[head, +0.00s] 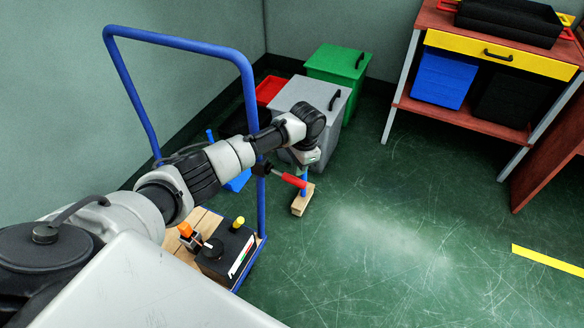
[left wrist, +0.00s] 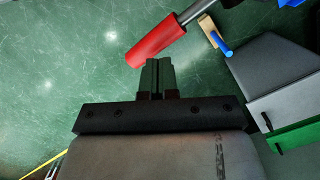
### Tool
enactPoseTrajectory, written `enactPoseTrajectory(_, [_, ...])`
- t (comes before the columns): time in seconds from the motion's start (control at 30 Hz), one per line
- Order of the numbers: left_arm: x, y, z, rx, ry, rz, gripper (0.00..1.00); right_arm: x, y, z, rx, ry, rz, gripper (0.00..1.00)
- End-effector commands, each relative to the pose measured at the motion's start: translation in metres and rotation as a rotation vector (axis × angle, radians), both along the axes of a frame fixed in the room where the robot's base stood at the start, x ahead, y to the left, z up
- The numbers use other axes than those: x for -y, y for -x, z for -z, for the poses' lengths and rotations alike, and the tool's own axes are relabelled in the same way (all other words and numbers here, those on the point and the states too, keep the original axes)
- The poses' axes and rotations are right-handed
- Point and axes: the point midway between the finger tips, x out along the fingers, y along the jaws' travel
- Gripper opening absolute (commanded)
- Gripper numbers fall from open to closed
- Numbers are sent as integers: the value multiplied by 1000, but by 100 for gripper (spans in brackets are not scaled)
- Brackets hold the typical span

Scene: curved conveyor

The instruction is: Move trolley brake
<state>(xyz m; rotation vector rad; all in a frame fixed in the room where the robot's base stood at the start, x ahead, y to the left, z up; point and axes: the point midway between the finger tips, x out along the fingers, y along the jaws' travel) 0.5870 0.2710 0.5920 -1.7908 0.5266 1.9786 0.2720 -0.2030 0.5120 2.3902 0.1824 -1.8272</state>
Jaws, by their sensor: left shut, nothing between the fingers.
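The trolley (head: 248,95) has a tall blue tube frame and a wooden deck at the left in the head view. A red brake handle (head: 293,180) on a dark bar sticks out to the right from its blue post. My left gripper (head: 303,168) is by the red handle, its fingertips hard to make out there. In the left wrist view the fingers (left wrist: 157,65) are shut and empty, with the red handle (left wrist: 155,38) just past their tips. I cannot tell whether they touch. My right gripper is in neither view.
A black box (head: 225,250) with a yellow knob sits on the trolley deck. A wooden block (head: 302,203) with a blue peg is on the floor below the handle. Grey (head: 318,100) and green (head: 338,65) bins stand behind.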

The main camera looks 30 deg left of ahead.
Motion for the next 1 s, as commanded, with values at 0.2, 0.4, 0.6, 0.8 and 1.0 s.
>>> enactPoseTrajectory(0.2, [6, -10, -4, -1, -2, 0, 0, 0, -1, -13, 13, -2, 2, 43])
enactPoseTrajectory(0.4, [6, -10, -4, -1, -2, 1, 0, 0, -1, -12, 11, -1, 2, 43])
enactPoseTrajectory(0.6, [7, -12, -22, 1, 0, 1, 0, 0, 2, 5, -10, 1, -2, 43])
enactPoseTrajectory(0.8, [10, -16, -62, 2, -1, 1, 0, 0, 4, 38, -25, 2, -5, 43])
enactPoseTrajectory(1.0, [11, -19, -96, 0, -2, 0, 0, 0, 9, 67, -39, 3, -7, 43])
